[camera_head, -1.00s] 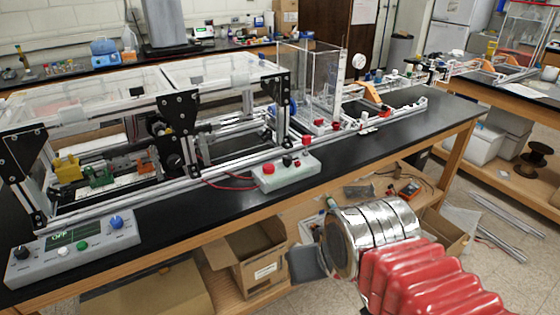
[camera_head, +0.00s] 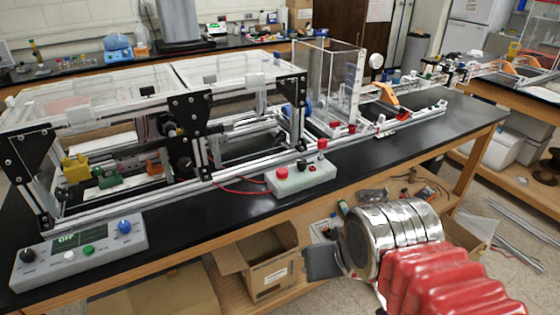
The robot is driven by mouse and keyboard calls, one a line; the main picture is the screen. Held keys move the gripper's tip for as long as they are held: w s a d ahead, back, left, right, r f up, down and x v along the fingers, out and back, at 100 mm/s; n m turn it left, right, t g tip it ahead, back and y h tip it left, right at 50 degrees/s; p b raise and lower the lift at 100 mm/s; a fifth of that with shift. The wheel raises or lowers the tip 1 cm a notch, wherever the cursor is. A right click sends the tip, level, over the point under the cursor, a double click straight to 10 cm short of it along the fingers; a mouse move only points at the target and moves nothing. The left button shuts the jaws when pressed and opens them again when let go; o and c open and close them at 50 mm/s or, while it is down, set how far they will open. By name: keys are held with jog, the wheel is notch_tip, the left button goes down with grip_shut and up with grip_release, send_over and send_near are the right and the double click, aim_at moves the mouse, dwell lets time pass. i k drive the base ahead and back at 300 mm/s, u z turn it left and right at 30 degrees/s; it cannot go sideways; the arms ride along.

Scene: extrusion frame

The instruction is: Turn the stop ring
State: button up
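A small grey control box (camera_head: 303,182) sits near the front edge of the black bench. I cannot tell for sure which of these has the stop ring. My gripper (camera_head: 322,262) is at the lower right, in front of and below the bench edge, apart from the box. Only a dark finger shows beyond the silver wrist, so its opening is hidden.
The aluminium extrusion frame (camera_head: 208,170) with clear panels stands behind the box. A larger control panel (camera_head: 80,248) with a display and knobs is at the front left. A clear tank (camera_head: 325,85) stands behind right. Cardboard boxes (camera_head: 262,262) sit below the bench.

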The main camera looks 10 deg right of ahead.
aim_at(280, 176)
jog(key=i, duration=0.85)
